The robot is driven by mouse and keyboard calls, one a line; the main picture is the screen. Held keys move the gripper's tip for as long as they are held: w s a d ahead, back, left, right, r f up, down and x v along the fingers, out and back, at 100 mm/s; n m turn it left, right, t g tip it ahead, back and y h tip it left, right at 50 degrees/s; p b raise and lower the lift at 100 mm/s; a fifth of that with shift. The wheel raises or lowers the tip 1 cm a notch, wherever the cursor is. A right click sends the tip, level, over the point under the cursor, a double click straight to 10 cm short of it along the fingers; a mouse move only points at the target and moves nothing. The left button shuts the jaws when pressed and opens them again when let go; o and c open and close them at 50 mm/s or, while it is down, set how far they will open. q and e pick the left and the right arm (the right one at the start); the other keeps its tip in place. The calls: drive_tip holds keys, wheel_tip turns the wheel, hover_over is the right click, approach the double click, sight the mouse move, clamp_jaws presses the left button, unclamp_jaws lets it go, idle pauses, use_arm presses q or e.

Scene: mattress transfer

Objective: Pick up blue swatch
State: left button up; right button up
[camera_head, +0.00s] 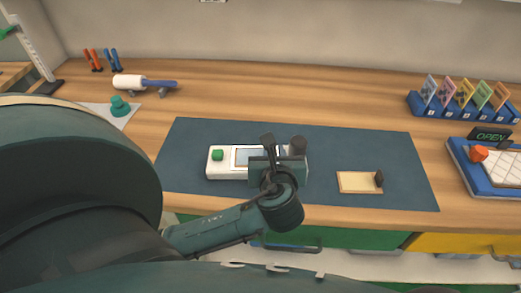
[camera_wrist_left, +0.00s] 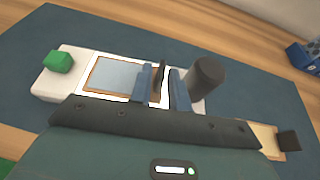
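A blue-grey rectangular panel with a tan edge, seemingly the blue swatch (camera_wrist_left: 112,75), lies on a white base (camera_head: 222,172). In the head view the swatch (camera_head: 245,156) is partly covered by my left gripper. A dark upright tab (camera_wrist_left: 160,78) rises at its right end. My left gripper (camera_wrist_left: 162,88) is over the base, with its two fingers either side of the tab. A gap shows right of the tab, so the gripper looks open; contact with the left finger is unclear. My right gripper is not in view.
A green block (camera_wrist_left: 58,62) and a dark cylinder (camera_wrist_left: 206,76) stand on the base. A tan card with a dark tab (camera_head: 357,182) lies to the right on the dark blue mat (camera_head: 340,145). A blue rack (camera_head: 455,108) of colored cards stands at the far right.

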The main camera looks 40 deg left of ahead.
sight(256, 152)
use_arm(q)
drive_tip(key=x, duration=0.4)
drive_tip(key=shift+w, duration=0.3)
clamp_jaws()
